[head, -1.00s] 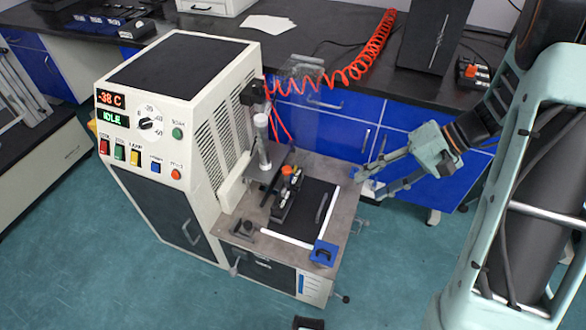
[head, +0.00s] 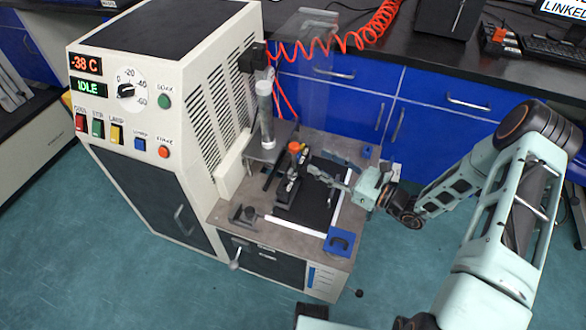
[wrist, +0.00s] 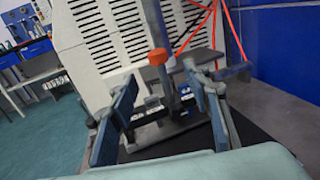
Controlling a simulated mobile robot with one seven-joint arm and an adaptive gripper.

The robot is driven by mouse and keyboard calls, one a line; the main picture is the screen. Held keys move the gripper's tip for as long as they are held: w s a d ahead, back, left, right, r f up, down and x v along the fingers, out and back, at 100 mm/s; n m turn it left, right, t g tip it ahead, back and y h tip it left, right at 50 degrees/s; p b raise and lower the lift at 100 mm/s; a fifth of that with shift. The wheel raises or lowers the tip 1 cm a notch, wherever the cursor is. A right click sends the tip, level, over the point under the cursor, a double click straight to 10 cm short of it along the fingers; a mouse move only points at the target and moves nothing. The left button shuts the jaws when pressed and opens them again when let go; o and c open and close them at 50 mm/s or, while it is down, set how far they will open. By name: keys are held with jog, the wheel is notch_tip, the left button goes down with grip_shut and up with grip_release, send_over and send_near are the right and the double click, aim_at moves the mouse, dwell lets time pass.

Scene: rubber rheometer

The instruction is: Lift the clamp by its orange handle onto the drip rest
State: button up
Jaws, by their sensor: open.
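The clamp (head: 288,187) stands on the machine's grey work surface, with its orange handle (head: 295,147) at the top. My gripper (head: 312,174) is open just to the right of the clamp, reaching in over the black mat (head: 312,212). In the wrist view the orange handle (wrist: 158,57) shows above and between the two open fingers (wrist: 168,100), farther off than the fingertips. The fingers look apart from the handle. I cannot tell which part is the drip rest.
The white machine (head: 170,90) with its panel stands at the left of the work surface. A clear vertical cylinder (head: 265,115) rises behind the clamp. A blue block (head: 340,241) sits at the front right corner. A red coiled hose (head: 350,38) hangs behind.

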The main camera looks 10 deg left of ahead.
aim_at(295, 148)
jog(key=b+x, duration=0.2)
jog(key=x, duration=0.8)
jog(key=shift+s, duration=0.1)
grip_shut()
